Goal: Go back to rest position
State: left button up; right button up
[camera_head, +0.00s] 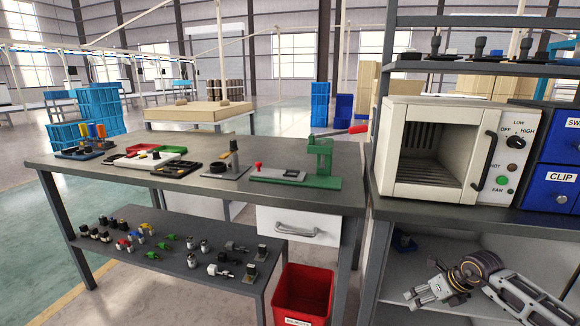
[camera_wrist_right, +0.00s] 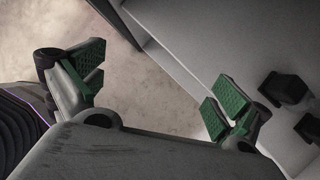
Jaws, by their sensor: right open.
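My right gripper (camera_head: 420,293) is at the lower right of the head view, in front of the open shelf space under the oven. In the right wrist view its green-padded fingers (camera_wrist_right: 150,88) stand wide apart with nothing between them. Behind them are bare floor and a grey panel edge. My right arm comes in from the lower right corner of the head view. My left gripper is not in view.
A grey workbench (camera_head: 225,187) with a green press (camera_head: 322,165) and trays stands at the left. A red bin (camera_head: 303,296) is below its drawer. A white oven (camera_head: 431,150) with its chamber open stands on the right bench, beside blue drawers (camera_head: 556,186).

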jog(key=s+a+r+m+t+y, duration=0.1)
jog(key=s+a+m+t+y, duration=0.25)
jog(key=a, duration=0.95)
jog(key=a+r+m+t+y, duration=0.2)
jog(key=a+m+y, duration=0.35)
jog(key=a, duration=0.75)
jog(key=s+d+f+m+t+h, duration=0.1)
jog(key=s+f+m+h, duration=0.4)
jog(key=m, duration=0.6)
jog(key=s+d+f+m+t+h, duration=0.2)
jog(key=s+f+m+h, duration=0.15)
jog(key=f+m, duration=0.65)
jog(key=s+a+f+m+g+y, duration=0.1)
jog(key=s+a+f+m+g, duration=0.1)
jog(key=s, duration=0.5)
jog(key=s+a+f+m+g+y, duration=0.1)
jog(key=s+a+f+m+g, duration=0.1)
jog(key=s+a+m+g, duration=0.2)
jog(key=shift+s+a+f+m, duration=0.3)
jog(key=shift+s+f, duration=0.1)
jog(key=shift+s, duration=1.05)
